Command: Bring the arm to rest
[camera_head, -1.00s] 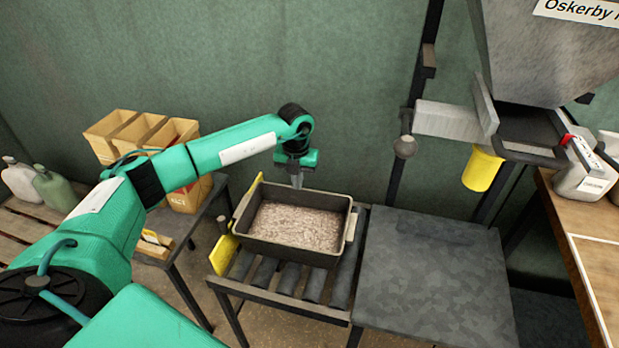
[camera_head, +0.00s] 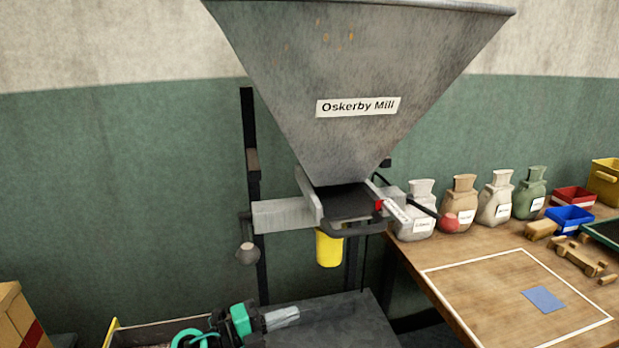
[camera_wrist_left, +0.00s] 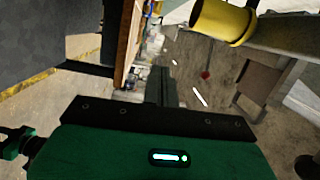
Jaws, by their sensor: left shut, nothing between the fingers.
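My left gripper (camera_head: 290,315) shows low in the head view, pointing right, in front of the hopper and near the dark flat table top (camera_head: 345,325). Its fingers (camera_wrist_left: 160,88) are together in the left wrist view, with nothing between them. Most of the left arm is below the head picture's edge. My right gripper is in neither view.
The grey mill hopper (camera_head: 355,110) stands behind, with a yellow cylinder (camera_head: 329,248) under it; a yellow cylinder shows in the wrist view (camera_wrist_left: 220,22). A tray (camera_head: 155,332) edges in at lower left. Sacks (camera_head: 458,205) and bins (camera_head: 570,219) stand on the wooden bench (camera_head: 485,290).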

